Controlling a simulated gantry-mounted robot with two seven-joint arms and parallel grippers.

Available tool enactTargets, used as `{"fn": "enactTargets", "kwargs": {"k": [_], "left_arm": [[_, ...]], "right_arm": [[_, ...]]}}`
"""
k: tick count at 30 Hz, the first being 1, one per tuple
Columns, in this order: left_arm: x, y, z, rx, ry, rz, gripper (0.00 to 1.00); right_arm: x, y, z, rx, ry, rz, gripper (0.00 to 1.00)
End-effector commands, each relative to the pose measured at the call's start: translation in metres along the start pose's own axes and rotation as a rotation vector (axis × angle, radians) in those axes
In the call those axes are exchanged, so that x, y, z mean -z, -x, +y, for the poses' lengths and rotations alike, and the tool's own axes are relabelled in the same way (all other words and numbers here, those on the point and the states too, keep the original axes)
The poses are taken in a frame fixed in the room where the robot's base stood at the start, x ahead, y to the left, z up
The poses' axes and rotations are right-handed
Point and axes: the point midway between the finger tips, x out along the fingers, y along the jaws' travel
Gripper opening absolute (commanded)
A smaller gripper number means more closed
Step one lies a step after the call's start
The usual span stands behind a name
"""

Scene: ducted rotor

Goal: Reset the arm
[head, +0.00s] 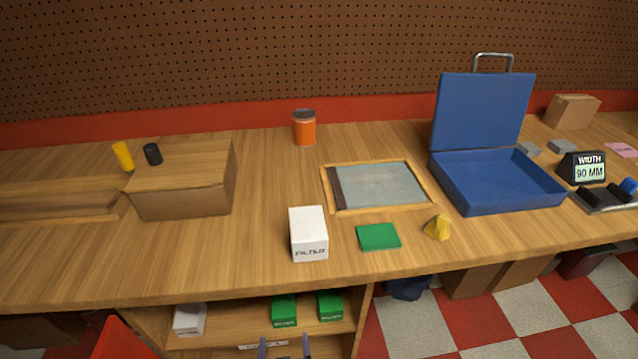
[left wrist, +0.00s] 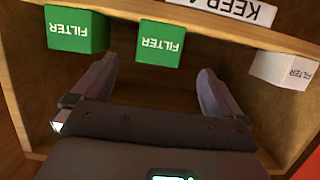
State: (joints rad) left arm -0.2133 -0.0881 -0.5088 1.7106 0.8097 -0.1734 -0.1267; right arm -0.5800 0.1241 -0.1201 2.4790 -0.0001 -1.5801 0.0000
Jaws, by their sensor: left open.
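My left gripper (head: 285,347) is at the bottom edge of the head view, in front of the open shelf under the bench. In the left wrist view, its two fingers (left wrist: 155,88) are wide apart with nothing between them. That view is upside down. Two green filter boxes (left wrist: 76,30) (left wrist: 160,38) and a white filter box (left wrist: 284,70) stand in the shelf beyond the fingers, apart from them. My right gripper is not in view.
The shelf (head: 235,333) has a wooden edge with a partly hidden sign. On the bench are a white filter box (head: 308,235), a green flat piece (head: 378,237), a yellow lump (head: 437,227), a framed panel (head: 382,186), an open blue case (head: 497,181) and a cardboard box (head: 183,183).

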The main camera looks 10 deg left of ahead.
Motion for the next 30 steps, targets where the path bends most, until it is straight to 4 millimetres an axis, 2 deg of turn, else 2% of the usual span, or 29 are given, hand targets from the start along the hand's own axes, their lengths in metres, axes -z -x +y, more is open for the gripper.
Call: {"fn": "enactTargets", "kwargs": {"k": [4,5,8,14,19,21,25,30], "left_arm": [[0.009,0.017,-0.011,0.01,-0.02,-0.032,1.0],[0.011,0.021,-0.017,0.016,-0.027,-0.041,1.0],[0.033,0.037,-0.044,0.042,-0.037,-0.052,1.0],[0.106,0.075,-0.089,-0.015,-0.033,-0.15,1.0],[0.173,0.124,-0.109,-0.16,-0.075,-0.364,1.0],[0.191,0.147,-0.113,-0.217,-0.118,-0.461,1.0],[0.206,0.182,-0.12,-0.284,-0.21,-0.614,1.0],[0.206,0.219,-0.127,-0.322,-0.32,-0.788,1.0]], "right_arm": [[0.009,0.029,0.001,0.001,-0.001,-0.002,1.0],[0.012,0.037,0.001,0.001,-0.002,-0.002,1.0],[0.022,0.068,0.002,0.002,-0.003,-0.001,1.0],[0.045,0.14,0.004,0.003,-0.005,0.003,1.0],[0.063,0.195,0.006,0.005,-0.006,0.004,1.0],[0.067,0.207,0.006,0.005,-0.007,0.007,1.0],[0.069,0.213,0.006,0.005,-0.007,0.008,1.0],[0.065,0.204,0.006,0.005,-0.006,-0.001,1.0]]}}
